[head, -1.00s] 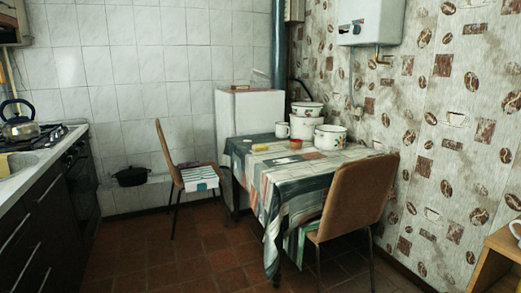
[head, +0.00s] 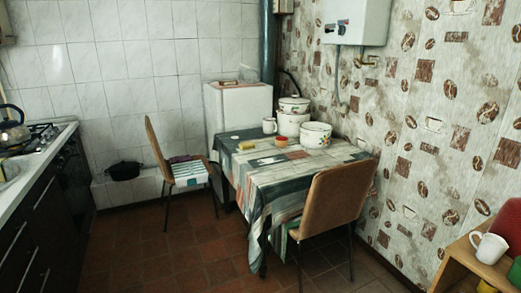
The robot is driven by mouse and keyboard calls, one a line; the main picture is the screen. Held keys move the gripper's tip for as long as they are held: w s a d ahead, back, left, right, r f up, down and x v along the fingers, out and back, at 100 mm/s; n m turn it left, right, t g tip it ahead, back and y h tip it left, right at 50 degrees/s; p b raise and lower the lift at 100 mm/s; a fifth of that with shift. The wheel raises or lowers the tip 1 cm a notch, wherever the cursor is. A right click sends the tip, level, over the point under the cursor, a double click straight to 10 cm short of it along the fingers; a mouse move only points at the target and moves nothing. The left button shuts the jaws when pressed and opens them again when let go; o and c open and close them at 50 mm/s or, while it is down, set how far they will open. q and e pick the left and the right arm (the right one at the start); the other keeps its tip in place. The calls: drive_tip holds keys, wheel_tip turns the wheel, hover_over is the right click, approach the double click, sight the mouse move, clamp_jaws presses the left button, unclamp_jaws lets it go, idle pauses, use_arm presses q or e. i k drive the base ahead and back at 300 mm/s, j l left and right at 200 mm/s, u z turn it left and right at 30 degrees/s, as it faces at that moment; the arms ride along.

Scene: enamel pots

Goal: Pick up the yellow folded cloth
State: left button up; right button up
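A small, flat yellow thing (head: 246,145), which looks like the yellow folded cloth, lies on the table (head: 290,178) near its left back edge. It is too small to make out any folds. A red-orange bowl or cup (head: 281,141) stands to its right. Neither of my grippers is in view.
White enamel pots (head: 315,135) and a white mug (head: 269,126) stand at the back of the table. Brown chairs stand at its left (head: 158,150) and front (head: 329,198). A wooden shelf (head: 470,262) with a white mug (head: 489,248) is at the lower right. Tiled floor (head: 180,250) is open at left.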

sight(247, 145)
drive_tip(key=i+l+u, duration=0.3)
drive_tip(key=i+l, duration=0.6)
drive_tip(key=i+j+u, duration=0.1)
drive_tip(key=i+u, duration=0.6)
drive_tip(key=i+l+u, duration=0.1)
drive_tip(key=i+u, duration=0.25)
drive_tip(key=i+j+z, duration=0.15)
drive_tip(key=i, duration=0.35)
drive_tip(key=i+j+z, duration=0.1)
drive_tip(key=i, duration=0.4)
drive_tip(key=i+j+z, duration=0.1)
drive_tip(key=z, duration=0.3)
drive_tip(key=i+j+z, duration=0.2)
drive_tip(key=z, duration=0.2)
drive_tip(key=i+j+z, duration=0.25)
drive_tip(key=z, duration=0.15)
drive_tip(key=i+j+z, duration=0.15)
drive_tip(key=j+z, duration=0.25)
drive_tip(key=l, duration=0.1)
